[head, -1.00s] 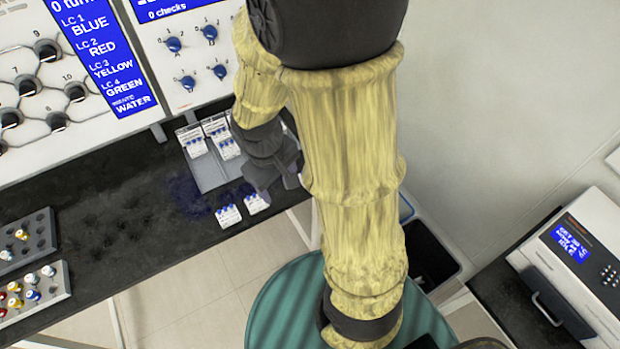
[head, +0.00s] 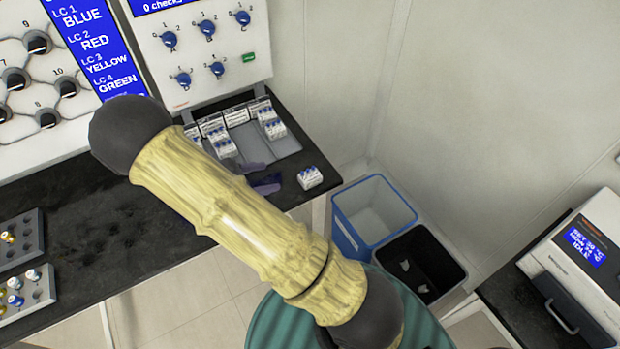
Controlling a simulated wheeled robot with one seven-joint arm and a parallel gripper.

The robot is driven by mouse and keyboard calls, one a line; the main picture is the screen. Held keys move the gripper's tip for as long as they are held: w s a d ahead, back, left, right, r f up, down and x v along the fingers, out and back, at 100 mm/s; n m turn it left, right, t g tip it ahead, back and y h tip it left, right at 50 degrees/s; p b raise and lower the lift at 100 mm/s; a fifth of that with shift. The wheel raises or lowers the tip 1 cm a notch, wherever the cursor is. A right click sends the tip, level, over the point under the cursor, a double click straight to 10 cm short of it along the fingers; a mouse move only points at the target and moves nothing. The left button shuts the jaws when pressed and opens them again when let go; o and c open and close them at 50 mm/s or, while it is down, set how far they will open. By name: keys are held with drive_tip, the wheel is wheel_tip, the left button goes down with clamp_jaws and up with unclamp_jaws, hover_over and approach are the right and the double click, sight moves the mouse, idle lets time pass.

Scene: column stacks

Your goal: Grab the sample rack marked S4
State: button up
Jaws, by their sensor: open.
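Small white sample racks with blue-capped vials stand at the back of the bench. One rack (head: 309,178) sits alone near the bench's front right edge. Others stand in a grey multi-lane tray (head: 286,149), including a rack in a middle lane (head: 222,146) and a rack in the right lane (head: 271,125). The markings are too small to read, so I cannot tell which is S4. My gripper (head: 260,178) is mostly hidden behind my forearm.
A control panel (head: 202,72) with blue knobs stands behind the tray. A blue-rimmed bin (head: 372,212) and a black bin (head: 422,264) stand right of the bench. Vial holders (head: 27,297) are at far left. The middle of the black bench (head: 110,215) is clear.

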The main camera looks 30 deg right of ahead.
drive_tip(key=p, duration=0.4)
approach(316, 173)
drive_tip(key=d, duration=0.4)
drive_tip(key=shift+w+d+f, duration=0.2)
drive_tip(key=shift+w+d, duration=0.1)
drive_tip(key=shift+d+f, duration=0.1)
drive_tip(key=shift+d, duration=0.1)
drive_tip(key=p+x, duration=0.1)
drive_tip(key=x, duration=0.1)
drive_tip(key=p+x, duration=0.1)
drive_tip(key=x, duration=0.2)
drive_tip(key=shift+s+f, duration=0.15)
drive_tip(key=shift+f, duration=0.3)
drive_tip(key=c, duration=1.1)
